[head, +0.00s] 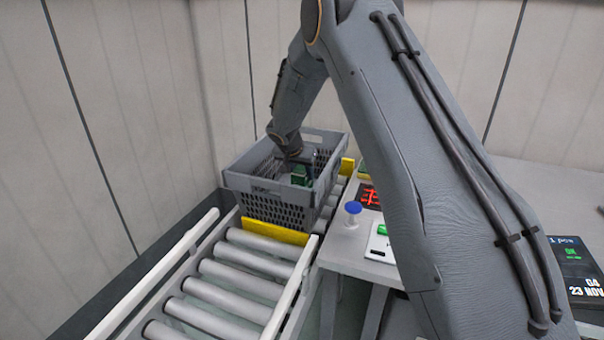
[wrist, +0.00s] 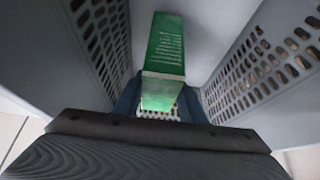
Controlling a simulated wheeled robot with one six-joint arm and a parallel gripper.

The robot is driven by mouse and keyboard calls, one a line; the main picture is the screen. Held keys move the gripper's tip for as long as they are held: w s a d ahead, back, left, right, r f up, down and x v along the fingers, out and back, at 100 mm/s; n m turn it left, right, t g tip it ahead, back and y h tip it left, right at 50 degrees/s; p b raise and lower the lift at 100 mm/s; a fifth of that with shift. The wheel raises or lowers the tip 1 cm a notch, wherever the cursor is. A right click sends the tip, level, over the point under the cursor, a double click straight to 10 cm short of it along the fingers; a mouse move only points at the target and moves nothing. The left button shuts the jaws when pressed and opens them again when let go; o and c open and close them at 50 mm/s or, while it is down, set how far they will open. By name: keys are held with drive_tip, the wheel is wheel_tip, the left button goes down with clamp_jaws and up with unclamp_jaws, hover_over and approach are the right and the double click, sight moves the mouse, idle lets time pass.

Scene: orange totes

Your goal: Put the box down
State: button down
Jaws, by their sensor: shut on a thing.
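A green box (wrist: 165,48) with pale printed lines shows in the wrist view, between the fingers of my gripper (wrist: 160,105). My gripper is shut on it. In the head view the box (head: 300,176) is a small green patch inside a grey perforated crate (head: 268,212). My arm reaches down into the crate from above. The crate's perforated walls stand on both sides in the wrist view (wrist: 265,70). I cannot tell whether the box touches the crate floor.
The crate sits on a roller conveyor (head: 235,270) with a yellow bar (head: 275,232) at its near side. Right of it is a grey table with a blue button (head: 353,207), a red-lit display (head: 369,196) and a dark screen (head: 575,265). Pale walls stand behind.

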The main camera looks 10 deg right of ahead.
drive_tip(key=shift+f, duration=0.15)
drive_tip(key=c, duration=1.1)
unclamp_jaws()
drive_tip(key=shift+r+p, duration=0.85)
drive_tip(key=shift+p, duration=0.1)
drive_tip(key=b+v, duration=0.3)
drive_tip(key=v, duration=0.8)
drive_tip(key=shift+s+a+r+b, duration=0.15)
drive_tip(key=shift+s+r+b, duration=0.1)
drive_tip(key=shift+b, duration=0.15)
